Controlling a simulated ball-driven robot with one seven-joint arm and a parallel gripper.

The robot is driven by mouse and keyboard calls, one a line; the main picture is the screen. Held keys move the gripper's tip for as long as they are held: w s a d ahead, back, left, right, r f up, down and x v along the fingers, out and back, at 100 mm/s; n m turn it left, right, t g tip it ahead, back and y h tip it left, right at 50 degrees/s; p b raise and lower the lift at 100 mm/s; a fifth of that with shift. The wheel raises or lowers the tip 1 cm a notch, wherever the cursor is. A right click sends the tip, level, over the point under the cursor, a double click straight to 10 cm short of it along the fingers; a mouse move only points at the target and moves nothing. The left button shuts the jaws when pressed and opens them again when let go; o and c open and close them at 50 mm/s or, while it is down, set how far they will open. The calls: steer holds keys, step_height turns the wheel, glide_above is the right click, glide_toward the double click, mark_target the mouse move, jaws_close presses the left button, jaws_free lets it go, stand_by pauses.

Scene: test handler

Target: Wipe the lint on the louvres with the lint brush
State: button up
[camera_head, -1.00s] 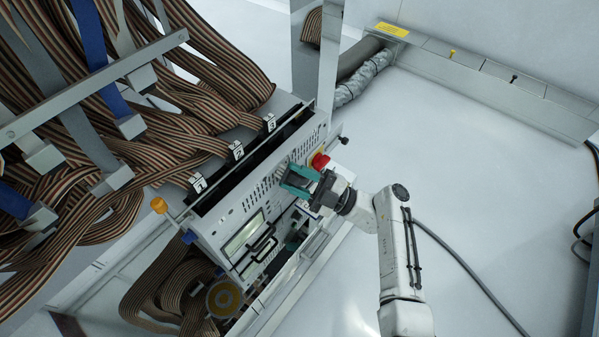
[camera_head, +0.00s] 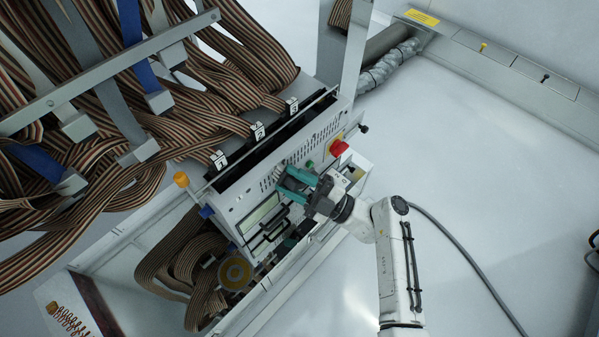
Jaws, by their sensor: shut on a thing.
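The louvres (camera_head: 318,151) are a row of dark slots along the upper front panel of the grey machine. My gripper (camera_head: 290,183), with teal fingers, is at this panel, over the lower left stretch of the slot row. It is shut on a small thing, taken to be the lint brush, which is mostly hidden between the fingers. I cannot tell whether the brush touches the louvres. Lint is too small to make out.
A display (camera_head: 260,212) and black handles are below left. Striped ribbon cables (camera_head: 215,110) crowd the upper left behind numbered slots. The white floor at right is clear except for a cable.

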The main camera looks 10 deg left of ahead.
steer(key=shift+s+a, duration=0.15)
steer(key=shift+s, duration=0.1)
steer(key=s+d, duration=0.3)
steer(key=d, duration=0.2)
steer(key=shift+s, duration=0.35)
stand_by(0.4)
steer(key=shift+s+d+b, duration=0.45)
steer(key=shift+s+d, duration=0.45)
steer(key=shift+d, duration=0.2)
